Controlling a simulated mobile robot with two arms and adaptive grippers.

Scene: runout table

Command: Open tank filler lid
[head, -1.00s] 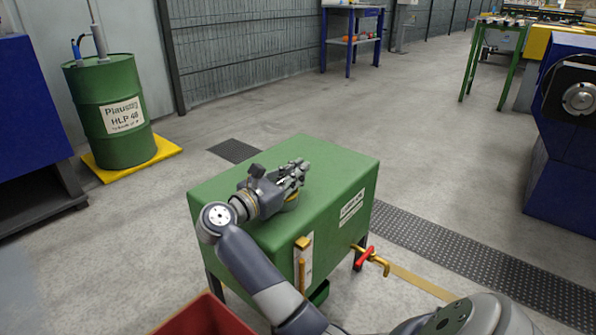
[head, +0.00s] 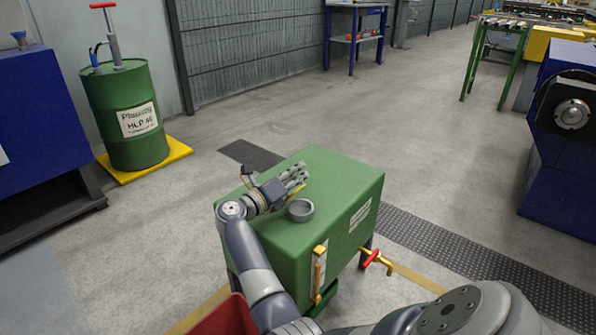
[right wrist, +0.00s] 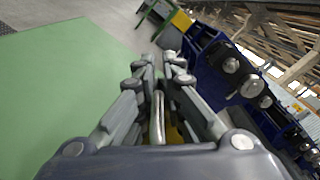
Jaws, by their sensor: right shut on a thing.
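The green tank (head: 330,170) stands in the middle of the head view. A short grey filler neck (head: 301,210) rises from its top, and its round mouth shows uncovered. My right gripper (head: 297,176) is just behind and above the neck. It is shut on the yellow lid (head: 297,190), of which only a thin tilted edge shows by the fingers. In the right wrist view, a metal bar and a yellow part (right wrist: 172,133) show between the closed fingers (right wrist: 158,75). Whether the lid is still joined to the neck cannot be told. My left gripper is not in view.
A brass tap with a red handle (head: 372,258) and a level gauge (head: 318,270) stick out from the tank's front. A red container (head: 222,318) is at the lower left. A green drum (head: 125,115) stands back left. The floor behind the tank is clear.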

